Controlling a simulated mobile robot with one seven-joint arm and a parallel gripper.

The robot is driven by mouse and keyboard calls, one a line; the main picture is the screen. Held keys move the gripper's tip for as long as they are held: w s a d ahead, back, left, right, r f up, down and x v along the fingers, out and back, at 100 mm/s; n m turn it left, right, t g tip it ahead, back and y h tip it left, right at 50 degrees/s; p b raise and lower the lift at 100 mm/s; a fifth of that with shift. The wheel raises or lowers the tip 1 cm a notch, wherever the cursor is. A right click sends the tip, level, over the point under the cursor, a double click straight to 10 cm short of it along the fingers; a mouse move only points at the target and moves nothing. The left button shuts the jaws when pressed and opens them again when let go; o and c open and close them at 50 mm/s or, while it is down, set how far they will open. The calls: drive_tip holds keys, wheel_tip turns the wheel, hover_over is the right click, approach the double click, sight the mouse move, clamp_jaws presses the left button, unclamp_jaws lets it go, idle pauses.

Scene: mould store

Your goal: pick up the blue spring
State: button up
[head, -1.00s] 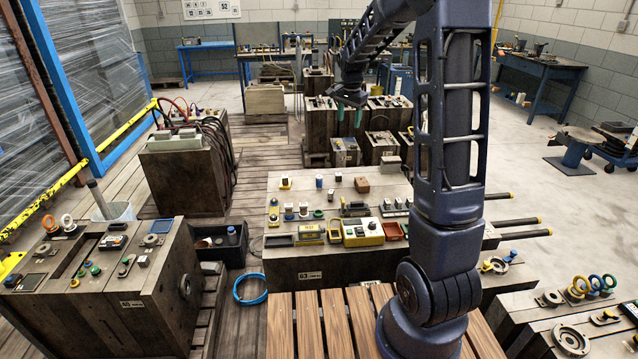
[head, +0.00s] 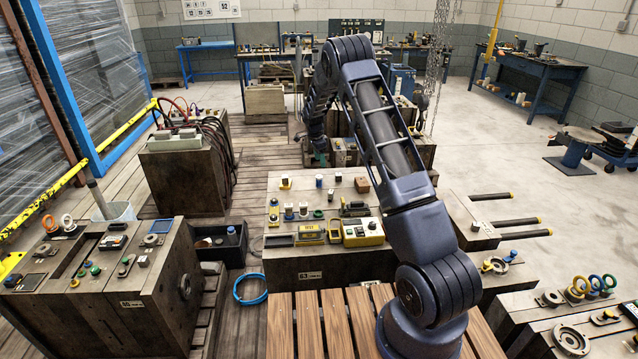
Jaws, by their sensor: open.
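My gripper (head: 320,158) is open and empty, fingers pointing down, above the far edge of the mould block marked 63 (head: 300,277) as seen in the head view. A small dark-blue upright piece (head: 319,181) stands on that block just below the gripper in the picture. It may be the blue spring, but its coils are too small to tell. The gripper appears apart from both.
The block also carries a yellow instrument (head: 362,232), a brown cube (head: 362,184) and other small parts. My arm hides its right side. A second block (head: 140,285) stands left; a blue hose coil (head: 250,289) lies on the floor between.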

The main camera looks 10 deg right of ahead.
sight(319, 176)
drive_tip(key=f, duration=0.2)
drive_tip(key=shift+w+a+f, duration=0.35)
drive_tip(key=f, duration=0.4)
drive_tip(key=shift+w+d+f, duration=0.1)
drive_tip(key=shift+d+f, duration=0.25)
drive_tip(key=shift+f, duration=0.05)
drive_tip(key=shift+w+f, duration=0.2)
drive_tip(key=shift+f, duration=1.2)
drive_tip(key=shift+w+f, duration=0.15)
drive_tip(key=shift+f, duration=1.25)
drive_tip(key=c, duration=1.1)
